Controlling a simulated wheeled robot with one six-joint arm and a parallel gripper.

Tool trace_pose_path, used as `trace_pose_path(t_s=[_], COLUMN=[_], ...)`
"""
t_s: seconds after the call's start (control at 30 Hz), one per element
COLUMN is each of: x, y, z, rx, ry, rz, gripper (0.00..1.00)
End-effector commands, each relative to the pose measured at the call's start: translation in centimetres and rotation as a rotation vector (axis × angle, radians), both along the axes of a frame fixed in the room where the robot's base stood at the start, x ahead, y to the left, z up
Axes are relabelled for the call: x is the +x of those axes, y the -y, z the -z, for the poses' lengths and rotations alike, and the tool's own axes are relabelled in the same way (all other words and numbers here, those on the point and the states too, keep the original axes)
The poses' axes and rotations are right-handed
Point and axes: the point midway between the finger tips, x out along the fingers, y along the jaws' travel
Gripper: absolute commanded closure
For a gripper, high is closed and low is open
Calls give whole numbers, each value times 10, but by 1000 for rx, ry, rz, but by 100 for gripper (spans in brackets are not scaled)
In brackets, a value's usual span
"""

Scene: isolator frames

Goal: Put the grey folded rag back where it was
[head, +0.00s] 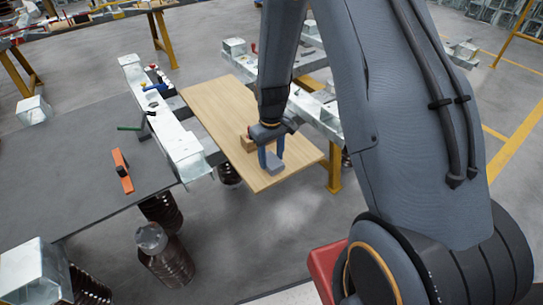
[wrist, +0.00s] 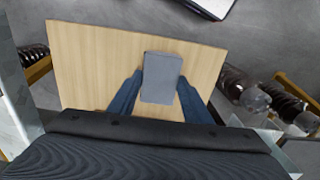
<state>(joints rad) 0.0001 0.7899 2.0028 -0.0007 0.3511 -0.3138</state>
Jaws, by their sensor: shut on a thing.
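The grey folded rag (head: 275,166) is a small flat block shape at the near right end of a light wooden board (head: 217,105). My gripper (head: 270,159) points down over the board with its blue fingers on either side of the rag, shut on it. In the wrist view the rag (wrist: 161,72) lies between the two fingers and sticks out past them, over bare board (wrist: 95,60). I cannot tell whether the rag touches the board or hangs just above it.
Pale metal beams (head: 180,145) flank the board. An orange tool (head: 122,170) and a green-handled tool (head: 133,128) lie to the left. Dark ribbed insulators (head: 165,255) stand below. The board's far half is clear.

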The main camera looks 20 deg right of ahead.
Motion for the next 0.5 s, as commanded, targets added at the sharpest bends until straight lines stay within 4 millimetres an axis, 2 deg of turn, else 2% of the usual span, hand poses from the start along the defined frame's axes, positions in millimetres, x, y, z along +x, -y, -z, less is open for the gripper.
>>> trace_pose_path(t_s=[0.2,0.23,0.3,0.5], x=[1,1,1,1], y=[0,0,0,0], z=[1,1,1,0], rx=[0,0,0,0], ry=[1,1,1,1], rz=[0,0,0,0], gripper=[73,50,39,37])
